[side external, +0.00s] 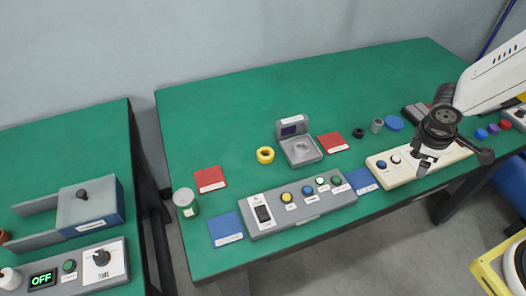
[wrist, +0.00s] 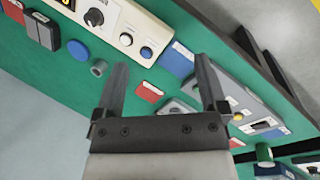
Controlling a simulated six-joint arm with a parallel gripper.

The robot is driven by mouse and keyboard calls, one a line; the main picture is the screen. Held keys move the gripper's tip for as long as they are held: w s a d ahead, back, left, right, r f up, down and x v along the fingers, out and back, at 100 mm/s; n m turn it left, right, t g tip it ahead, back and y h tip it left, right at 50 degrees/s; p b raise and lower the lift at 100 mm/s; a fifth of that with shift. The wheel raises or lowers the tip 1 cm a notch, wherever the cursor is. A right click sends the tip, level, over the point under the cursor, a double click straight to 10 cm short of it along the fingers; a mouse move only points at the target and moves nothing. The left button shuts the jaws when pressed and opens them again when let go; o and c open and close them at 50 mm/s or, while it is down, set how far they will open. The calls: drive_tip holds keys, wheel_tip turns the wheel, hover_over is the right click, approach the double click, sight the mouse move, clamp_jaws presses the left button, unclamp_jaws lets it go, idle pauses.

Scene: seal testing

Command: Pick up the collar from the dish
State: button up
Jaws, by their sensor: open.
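No part is labelled clearly enough to tell which is the collar. A yellow ring (side external: 265,155) lies on the green table left of the grey lidded device. A black ring (side external: 358,133) lies beside a grey hollow cylinder (side external: 377,125), which also shows in the wrist view (wrist: 98,68). A flat round blue piece (side external: 393,122) lies right of the cylinder; I cannot tell if it is the dish. The grey device has a round shallow recess (side external: 302,147). My gripper (side external: 422,167) is open and empty above the cream control box; its spread fingers show in the wrist view (wrist: 162,62).
The cream control box (side external: 378,166) and grey button panel (side external: 294,211) line the table's front. The table's back left is clear.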

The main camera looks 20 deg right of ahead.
drive_tip(key=w+f+n+t+h, duration=0.2)
drive_tip(key=w+f+n+h, duration=0.15)
drive_tip(key=w+n, duration=0.35)
drive_tip(key=n+t+y, duration=0.6)
drive_tip(key=n+t, duration=0.5)
drive_tip(key=n, duration=1)
approach(299, 144)
drive_tip(key=shift+w+a+f+m+h, duration=0.1)
drive_tip(key=shift+w+f+m+h, duration=0.05)
drive_tip(key=shift+w, duration=0.4)
drive_tip(key=shift+w+a+f+m+h, duration=0.1)
drive_tip(key=shift+w+m, duration=0.05)
drive_tip(key=shift+w, duration=0.4)
drive_tip(key=shift+w+d+f, duration=0.1)
drive_tip(key=shift+x, duration=2.45)
drive_tip(key=shift+d, duration=0.1)
